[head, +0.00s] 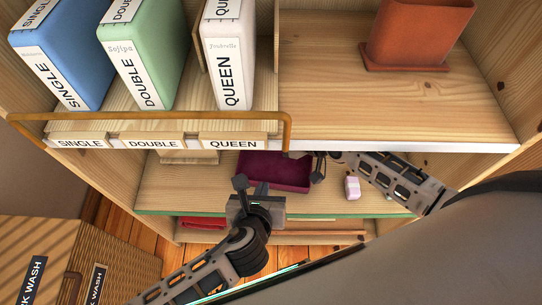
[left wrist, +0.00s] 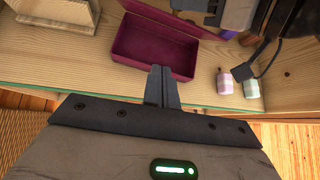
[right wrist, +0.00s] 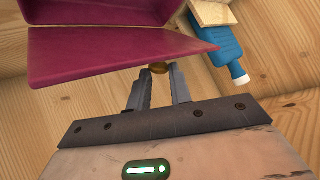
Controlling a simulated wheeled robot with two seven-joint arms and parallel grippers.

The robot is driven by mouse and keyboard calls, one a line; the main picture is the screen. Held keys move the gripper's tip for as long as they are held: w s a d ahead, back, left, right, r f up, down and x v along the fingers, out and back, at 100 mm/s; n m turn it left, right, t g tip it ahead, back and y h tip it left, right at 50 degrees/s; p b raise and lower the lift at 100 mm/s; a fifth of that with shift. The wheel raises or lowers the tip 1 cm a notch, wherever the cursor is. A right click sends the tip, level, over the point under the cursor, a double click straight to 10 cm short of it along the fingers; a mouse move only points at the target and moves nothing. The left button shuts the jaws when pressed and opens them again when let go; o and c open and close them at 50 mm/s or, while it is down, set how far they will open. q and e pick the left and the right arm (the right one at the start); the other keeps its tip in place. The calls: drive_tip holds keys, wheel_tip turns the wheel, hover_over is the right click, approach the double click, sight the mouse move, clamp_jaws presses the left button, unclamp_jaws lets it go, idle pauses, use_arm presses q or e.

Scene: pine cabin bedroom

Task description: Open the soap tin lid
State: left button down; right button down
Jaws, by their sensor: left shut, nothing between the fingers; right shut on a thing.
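The soap tin is a magenta box (head: 262,171) on the middle shelf; the left wrist view shows its open interior (left wrist: 152,45). In the right wrist view its magenta lid panel (right wrist: 110,52) stands away from the box. My right gripper (right wrist: 159,80) is shut on a small brass knob (right wrist: 159,68) at the lid's edge. In the head view my right gripper (head: 318,167) is at the tin's right side, its tips partly hidden. My left gripper (head: 250,186) is shut and empty in front of the tin; its fingers also show in the left wrist view (left wrist: 160,72).
A blue bottle (right wrist: 222,45) shows in the right wrist view. Labelled boxes and a terracotta pot (head: 415,35) stand above.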

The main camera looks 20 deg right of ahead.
use_arm(q)
drive_tip(key=w+d+f+m, duration=0.1)
drive_tip(key=w+d+f, duration=0.3)
drive_tip(key=w, duration=0.5)
drive_tip(key=shift+w+d, duration=0.2)
drive_tip(key=shift+d, duration=0.5)
